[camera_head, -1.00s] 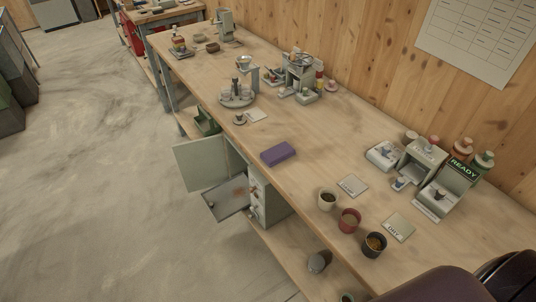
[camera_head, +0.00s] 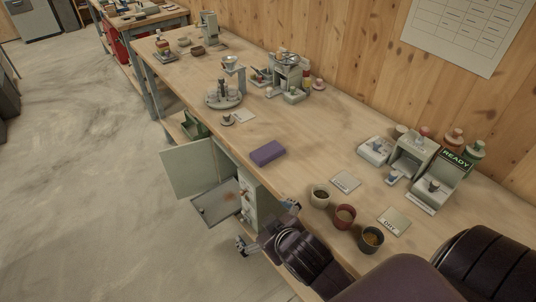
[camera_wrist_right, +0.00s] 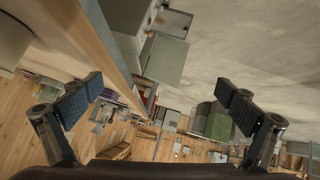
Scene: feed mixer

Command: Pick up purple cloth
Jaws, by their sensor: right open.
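The purple cloth (camera_head: 267,153), a folded flat block, lies near the front edge of the wooden workbench (camera_head: 330,135) in the head view. My right gripper (camera_head: 267,226) is open and empty, off the bench's front edge, below and apart from the cloth in the picture. In the right wrist view my right gripper (camera_wrist_right: 162,100) has its two dark fingers wide apart with nothing between them. My left gripper is not in view.
A cabinet (camera_head: 250,192) with open door sits under the bench near my right gripper. Several cups, including a red cup (camera_head: 344,216), stand right of the cloth near the edge. A round tray (camera_head: 224,99) holds items farther back. Bench around the cloth is clear.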

